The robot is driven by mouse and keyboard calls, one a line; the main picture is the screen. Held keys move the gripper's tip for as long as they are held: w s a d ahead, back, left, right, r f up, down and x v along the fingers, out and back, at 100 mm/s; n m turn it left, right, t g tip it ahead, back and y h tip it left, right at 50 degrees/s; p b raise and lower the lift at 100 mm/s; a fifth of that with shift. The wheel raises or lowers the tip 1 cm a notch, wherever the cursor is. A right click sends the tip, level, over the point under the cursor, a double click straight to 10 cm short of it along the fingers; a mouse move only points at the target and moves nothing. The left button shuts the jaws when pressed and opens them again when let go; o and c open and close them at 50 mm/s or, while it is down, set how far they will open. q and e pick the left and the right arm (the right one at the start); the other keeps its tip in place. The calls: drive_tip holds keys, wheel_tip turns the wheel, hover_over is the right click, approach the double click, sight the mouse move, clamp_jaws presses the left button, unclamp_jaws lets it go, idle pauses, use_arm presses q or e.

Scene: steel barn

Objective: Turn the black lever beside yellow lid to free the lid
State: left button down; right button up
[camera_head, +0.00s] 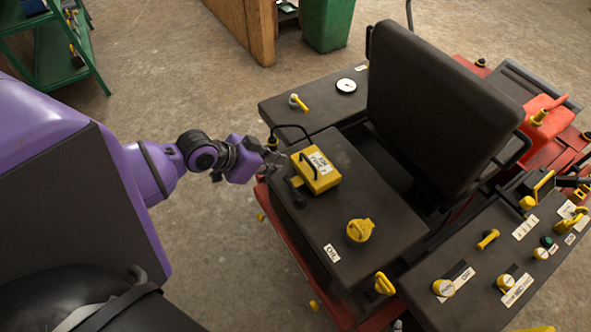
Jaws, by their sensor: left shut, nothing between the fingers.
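The yellow lid (323,181) is a small box-shaped cover with a dark handle and a white label. It sits closed on the dark top of the machine's left console (350,215). A short black lever (294,189) lies at the lid's near left side, on the console top. My left gripper (275,153) is shut and empty, just left of the lid's far corner, above the console's left edge. A gap shows between it and the lever. I cannot tell whether it touches the lid. My right gripper is not in view.
A yellow oil cap (360,230) stands on the same console near its "OIL" label. A thin black curved rod or cable (291,127) rises behind the lid. The black seat (440,100) blocks the right side. Open concrete floor (225,240) lies left of the machine.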

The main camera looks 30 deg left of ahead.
sight(301, 172)
use_arm(q)
drive_tip(key=x, duration=0.9)
drive_tip(key=shift+w+d+f, duration=0.15)
drive_tip(key=shift+w+f, duration=0.1)
drive_tip(key=shift+f, duration=0.1)
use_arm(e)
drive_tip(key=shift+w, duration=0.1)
use_arm(q)
drive_tip(key=shift+f, duration=0.1)
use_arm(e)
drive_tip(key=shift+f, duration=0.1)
